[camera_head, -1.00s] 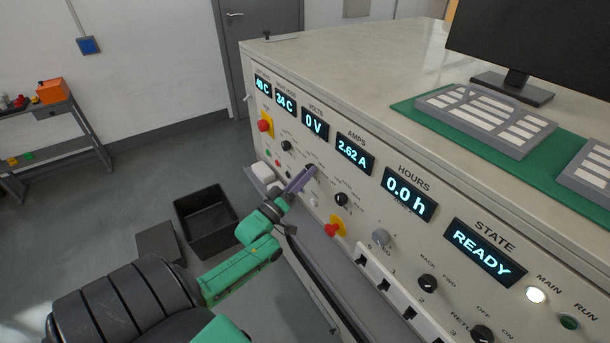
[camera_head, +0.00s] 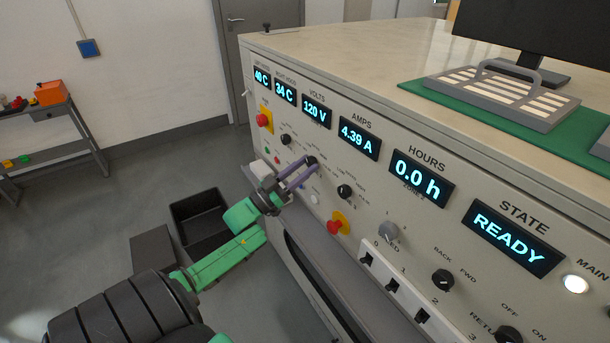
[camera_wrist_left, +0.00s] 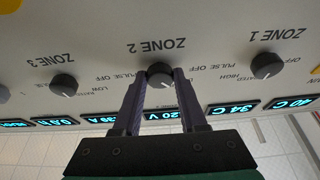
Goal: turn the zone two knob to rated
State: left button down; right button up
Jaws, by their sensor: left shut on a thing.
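The zone two knob (camera_head: 312,160) is a small black knob on the sloped front panel of the console. In the left wrist view the zone two knob (camera_wrist_left: 160,74) sits under an upside-down "ZONE 2" label, with a white pointer mark partly visible. My left gripper (camera_head: 306,165) is shut on this knob, with one purple finger on either side. The left gripper (camera_wrist_left: 160,80) also shows in the wrist view, where its fingers hide some labels around the knob. The rated mark of zone two cannot be made out. My right gripper is out of view.
The zone one knob (camera_wrist_left: 266,65) and zone three knob (camera_wrist_left: 63,85) flank it. The volts display (camera_head: 317,111) reads 120 V, the amps display (camera_head: 359,137) 4.39 A, and the state display (camera_head: 510,240) READY. Red buttons (camera_head: 263,120) (camera_head: 335,227) stick out nearby.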

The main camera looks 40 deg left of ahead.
pick_arm(q)
jog(key=m+g+h+b, duration=0.1)
jog(key=m, duration=0.2)
jog(key=m+h+b, duration=0.1)
jog(key=m+h, duration=0.1)
jog(key=m, duration=0.1)
jog(key=shift+a+f+m+g+b, duration=0.2)
jog(key=shift+m+g+b, duration=0.1)
jog(key=shift+g+b, duration=0.1)
jog(key=shift+w+r+m+g+h+b, duration=0.1)
jog(key=shift+m+g+h+b, duration=0.35)
jog(key=shift+m, duration=0.65)
jog(key=shift+r+m+g+h+b, duration=0.1)
jog(key=shift+m+g+h+b, duration=0.3)
jog(key=shift+m, duration=0.7)
jog(key=shift+c, duration=2.2)
grip_release()
jog(key=shift+a, duration=0.1)
jog(key=shift+r, duration=0.1)
jog(key=b+v, duration=0.1)
jog(key=v, duration=1.3)
jog(key=shift+s, duration=0.3)
